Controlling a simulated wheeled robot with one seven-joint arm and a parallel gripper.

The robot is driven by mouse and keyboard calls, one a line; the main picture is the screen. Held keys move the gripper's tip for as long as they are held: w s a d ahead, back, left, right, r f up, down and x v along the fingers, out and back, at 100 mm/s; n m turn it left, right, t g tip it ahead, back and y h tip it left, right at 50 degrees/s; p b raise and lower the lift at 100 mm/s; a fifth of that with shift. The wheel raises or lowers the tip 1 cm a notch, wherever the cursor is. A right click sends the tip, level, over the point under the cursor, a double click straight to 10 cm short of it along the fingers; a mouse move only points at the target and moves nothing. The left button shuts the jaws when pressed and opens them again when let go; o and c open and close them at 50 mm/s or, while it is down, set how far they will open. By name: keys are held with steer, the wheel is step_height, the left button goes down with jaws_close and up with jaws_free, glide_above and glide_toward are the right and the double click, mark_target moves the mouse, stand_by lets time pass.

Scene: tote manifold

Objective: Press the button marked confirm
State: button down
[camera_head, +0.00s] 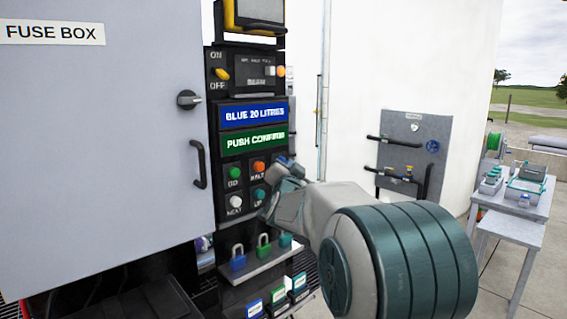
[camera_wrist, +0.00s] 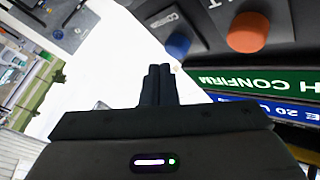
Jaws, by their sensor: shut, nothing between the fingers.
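The control panel (camera_head: 211,152) carries a green sign reading "PUSH CONFIRM" (camera_head: 254,140) above several round buttons with labels. In the head view my arm covers the right side of the button area, and the fingertips are not clear there.
An orange button (camera_wrist: 248,32) is beside the blue one. A green button (camera_head: 235,173) and a white button (camera_head: 236,201) are left on the panel. The grey fuse box door (camera_head: 100,130) stands at left; a table (camera_head: 515,200) is far right.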

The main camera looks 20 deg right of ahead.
steer(key=shift+w, duration=0.15)
steer(key=shift+w+a, duration=0.15)
steer(key=shift+w, duration=0.1)
steer(key=shift+w+a, duration=0.2)
steer(key=shift+w, duration=0.35)
stand_by(0.8)
stand_by(0.3)
steer(key=shift+s+d+b, duration=0.2)
steer(key=shift+s+b, duration=0.3)
steer(key=shift+s+d+b, duration=0.15)
steer(key=shift+s+b, duration=0.3)
steer(key=shift+b, duration=0.05)
steer(key=shift+s+f, duration=0.1)
steer(key=s+b, duration=0.1)
steer(key=s+d+b, duration=0.1)
steer(key=s+b, duration=0.2)
steer(key=shift+s+d, duration=0.25)
steer(key=shift+d, duration=0.1)
